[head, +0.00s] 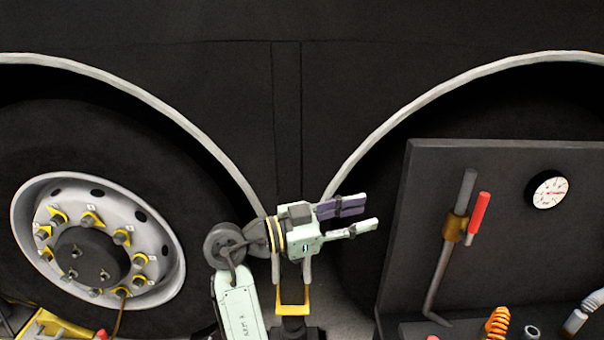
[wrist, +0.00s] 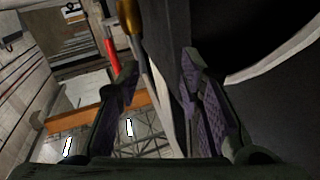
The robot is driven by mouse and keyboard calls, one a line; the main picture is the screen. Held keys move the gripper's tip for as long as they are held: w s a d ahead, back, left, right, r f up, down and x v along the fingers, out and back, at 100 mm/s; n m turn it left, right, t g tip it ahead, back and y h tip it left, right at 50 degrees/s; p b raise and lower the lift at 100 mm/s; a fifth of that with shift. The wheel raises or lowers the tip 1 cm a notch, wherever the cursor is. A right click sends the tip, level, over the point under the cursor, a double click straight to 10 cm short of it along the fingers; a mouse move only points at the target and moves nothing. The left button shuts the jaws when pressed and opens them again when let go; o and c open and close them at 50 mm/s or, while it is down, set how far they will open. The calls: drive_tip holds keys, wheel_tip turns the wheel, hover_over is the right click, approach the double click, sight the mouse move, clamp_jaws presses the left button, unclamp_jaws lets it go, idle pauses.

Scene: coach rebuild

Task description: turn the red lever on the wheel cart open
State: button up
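The red lever (head: 478,213) stands nearly upright, leaning slightly right, beside the upper pipe and roughly in line with it. It joins a brass valve body (head: 455,227) on a grey pipe (head: 440,272) in front of the dark cart panel (head: 520,240). My gripper (head: 366,212) is left of the lever, well apart from it, with its fingers pointing right. It is open, with nothing between its fingers. In the wrist view the lever (wrist: 112,58) shows beyond the left fingertip, with part of the brass body (wrist: 123,15) above it.
A round white gauge (head: 550,190) is on the panel's right. An orange coil (head: 497,324) and fittings stand on the cart's ledge. A coach wheel (head: 97,240) with yellow nut markers is at left. A yellow-and-grey stand (head: 292,297) shows below my gripper.

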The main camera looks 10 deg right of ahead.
drive_tip(key=w+a+r+n+t+y+p, duration=0.1)
drive_tip(key=w+a+r+n+t, duration=0.4)
drive_tip(key=w+a+t, duration=0.2)
drive_tip(key=shift+w+a+r+t, duration=0.15)
drive_tip(key=shift+w+a+t, duration=0.1)
drive_tip(key=shift+a+t, duration=0.4)
